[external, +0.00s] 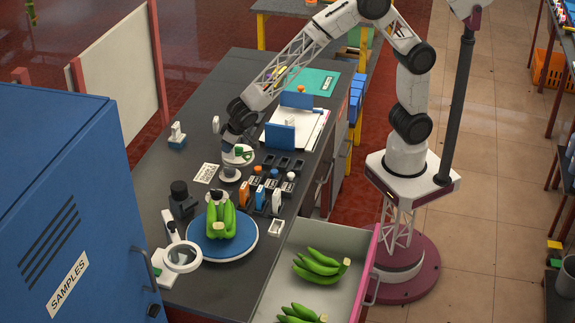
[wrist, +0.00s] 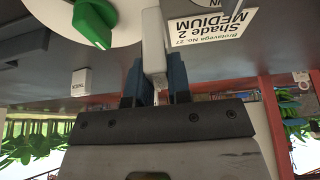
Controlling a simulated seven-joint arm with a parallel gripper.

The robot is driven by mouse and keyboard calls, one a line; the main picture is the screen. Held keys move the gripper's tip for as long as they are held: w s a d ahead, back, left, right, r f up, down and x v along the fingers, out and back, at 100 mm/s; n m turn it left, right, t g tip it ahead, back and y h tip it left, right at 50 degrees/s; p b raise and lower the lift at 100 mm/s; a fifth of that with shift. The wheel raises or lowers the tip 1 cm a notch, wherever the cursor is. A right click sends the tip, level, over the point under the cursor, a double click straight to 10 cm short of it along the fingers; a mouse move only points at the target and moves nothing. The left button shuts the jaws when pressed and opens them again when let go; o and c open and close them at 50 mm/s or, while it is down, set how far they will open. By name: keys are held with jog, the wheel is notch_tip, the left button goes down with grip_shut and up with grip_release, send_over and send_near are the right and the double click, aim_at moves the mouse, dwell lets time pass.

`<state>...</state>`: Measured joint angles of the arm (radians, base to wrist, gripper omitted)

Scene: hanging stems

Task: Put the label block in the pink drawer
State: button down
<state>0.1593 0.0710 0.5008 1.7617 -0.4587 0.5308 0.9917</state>
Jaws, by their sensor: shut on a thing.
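My gripper (external: 232,148) is over the dark bench, pointing down, next to a white dial with a green knob (external: 242,153). In the wrist view my gripper (wrist: 154,85) has its two blue fingers closed on a narrow white block (wrist: 153,40). I take this to be the label block, but I see no writing on its visible side. The external view hides it behind the gripper and dial. The pink drawer (external: 370,258) is pulled open at the bench's near right. Two bunches of green bananas (external: 318,266) lie inside it, with bare floor between them.
A printed card (external: 205,172) lies left of the dial. A blue cabinet (external: 60,190) fills the left.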

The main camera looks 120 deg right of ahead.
jog(key=s+a+r, duration=0.1)
jog(key=s+a, duration=0.1)
jog(key=s, duration=1)
jog(key=shift+s+a+r, duration=0.15)
jog(key=shift+s+a, duration=0.15)
jog(key=shift+s, duration=0.1)
dwell(0.5)
notch_tip(320, 180, up, 11)
jog(key=w+a+n+y, duration=0.15)
jog(key=w+a, duration=0.25)
jog(key=a, duration=0.9)
jog(key=w+a+n, duration=0.3)
jog(key=w+a, duration=0.1)
jog(key=a, duration=0.8)
jog(key=s+a+n+t+y, duration=0.1)
jog(key=s+a+n, duration=0.1)
jog(key=a, duration=1.2)
jog(key=s+a+n+y, duration=0.1)
jog(key=s+a+n, duration=0.15)
jog(key=a, duration=1.15)
notch_tip(320, 180, down, 33)
jog(key=shift+w+a, duration=0.45)
jog(key=shift+f, duration=0.2)
